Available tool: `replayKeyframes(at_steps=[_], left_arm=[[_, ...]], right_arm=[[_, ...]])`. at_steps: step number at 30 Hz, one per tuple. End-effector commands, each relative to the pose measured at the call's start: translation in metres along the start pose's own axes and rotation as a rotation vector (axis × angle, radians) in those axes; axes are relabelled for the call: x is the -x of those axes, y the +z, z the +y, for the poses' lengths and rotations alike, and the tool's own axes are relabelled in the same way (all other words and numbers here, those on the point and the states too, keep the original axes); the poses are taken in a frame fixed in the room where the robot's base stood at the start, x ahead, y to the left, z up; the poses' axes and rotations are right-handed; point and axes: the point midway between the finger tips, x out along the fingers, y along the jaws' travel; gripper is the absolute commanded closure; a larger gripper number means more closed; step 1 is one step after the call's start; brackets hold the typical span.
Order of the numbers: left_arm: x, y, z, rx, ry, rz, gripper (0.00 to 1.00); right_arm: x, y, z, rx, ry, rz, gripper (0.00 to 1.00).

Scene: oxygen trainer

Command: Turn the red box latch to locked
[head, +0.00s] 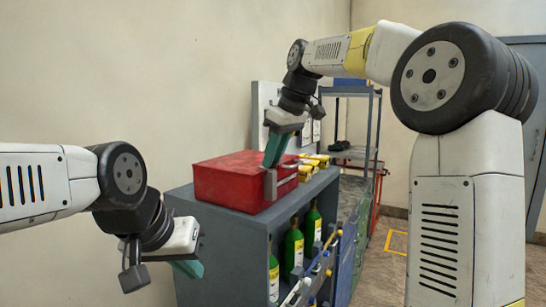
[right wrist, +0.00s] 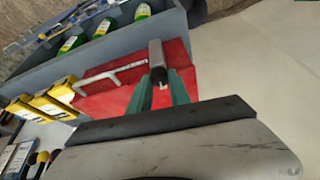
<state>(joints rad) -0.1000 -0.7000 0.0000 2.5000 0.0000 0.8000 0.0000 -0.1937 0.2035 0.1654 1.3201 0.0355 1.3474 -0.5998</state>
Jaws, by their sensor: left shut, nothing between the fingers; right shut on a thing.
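The red box (head: 228,180) sits closed on top of the grey cabinet. It also shows in the right wrist view (right wrist: 112,98). A grey latch (head: 270,186) is on its front face, and its rounded end shows in the right wrist view (right wrist: 156,56). My right gripper (head: 270,166) reaches down from above at the box's front edge. In the right wrist view its teal fingers (right wrist: 160,88) are closed on the latch, partly hiding it. My left gripper (head: 190,270) is shut and empty at the lower left, apart from the box and in front of the cabinet.
The grey cabinet (head: 243,222) holds several green bottles (head: 292,246) on its open side. A light bar handle (right wrist: 110,76) is on the box beside the latch. Yellow-labelled packs (head: 316,160) stand beyond the box. A metal rack (head: 372,130) stands behind.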

Motion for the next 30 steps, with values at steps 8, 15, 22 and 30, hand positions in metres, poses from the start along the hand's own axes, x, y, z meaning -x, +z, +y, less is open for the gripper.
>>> replayKeyframes(at_steps=[8, 15, 22, 30], left_arm=[[0.0, 0.0, 0.0, 0.0, 0.0, 0.0, 1.0], [0.0, 0.0, 0.0, 0.0, 0.0, 0.0, 1.0], [0.0, 0.0, 0.0, 0.0, 0.0, 0.0, 1.0], [0.0, 0.0, 0.0, 0.0, 0.0, 0.0, 1.0]], right_arm=[[-0.0006, 0.0003, 0.0009, 0.088, -0.037, -0.002, 1.0], [-0.0005, 0.0005, 0.0008, 0.107, -0.045, -0.003, 1.0], [-0.0006, 0.0007, 0.0008, 0.107, -0.045, -0.003, 1.0], [-0.0004, 0.0005, 0.0008, 0.106, -0.044, -0.002, 0.56]])
